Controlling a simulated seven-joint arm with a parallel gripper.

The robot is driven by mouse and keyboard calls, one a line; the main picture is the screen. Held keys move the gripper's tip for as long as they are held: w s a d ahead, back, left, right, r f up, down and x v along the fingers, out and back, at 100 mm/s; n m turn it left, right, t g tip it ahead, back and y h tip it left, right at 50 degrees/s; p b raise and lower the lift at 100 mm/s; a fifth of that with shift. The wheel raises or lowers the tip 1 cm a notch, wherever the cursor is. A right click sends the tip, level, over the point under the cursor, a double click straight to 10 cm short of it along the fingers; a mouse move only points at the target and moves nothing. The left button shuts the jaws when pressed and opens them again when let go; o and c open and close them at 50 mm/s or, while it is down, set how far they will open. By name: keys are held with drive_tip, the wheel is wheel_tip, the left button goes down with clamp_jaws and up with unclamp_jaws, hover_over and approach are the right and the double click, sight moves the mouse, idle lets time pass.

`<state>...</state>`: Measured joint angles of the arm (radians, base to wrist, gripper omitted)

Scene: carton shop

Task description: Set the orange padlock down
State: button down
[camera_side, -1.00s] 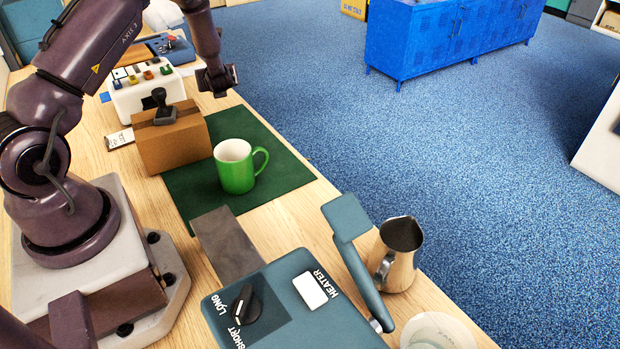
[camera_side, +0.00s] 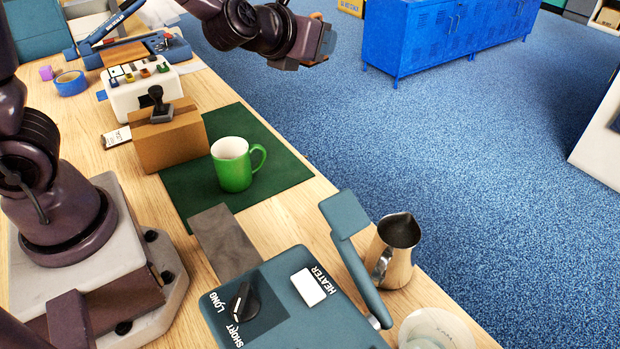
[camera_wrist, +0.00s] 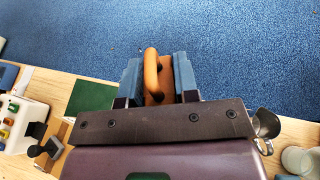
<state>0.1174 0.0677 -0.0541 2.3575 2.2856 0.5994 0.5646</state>
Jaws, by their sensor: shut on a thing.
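The orange padlock (camera_wrist: 152,70) sits between the blue finger pads of my gripper (camera_wrist: 158,76) in the wrist view, its rounded shackle showing. My gripper is shut on it. In the side view my gripper (camera_side: 322,42) is at the top middle, raised and pointing right, with blue carpet behind it. Only a small orange bit of the padlock (camera_side: 316,16) shows there; the rest is hidden by the gripper. The padlock appears clear of any surface.
The wooden bench (camera_side: 270,222) holds a green mat (camera_side: 275,165) with a green mug (camera_side: 233,172). A carton (camera_side: 175,140) with a stamp (camera_side: 158,100) stands beside it. A white rack (camera_side: 135,90) is behind. A teal sealer (camera_side: 285,315) and metal pitcher (camera_side: 393,250) are in front.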

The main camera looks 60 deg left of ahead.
drive_tip(key=shift+d, duration=0.25)
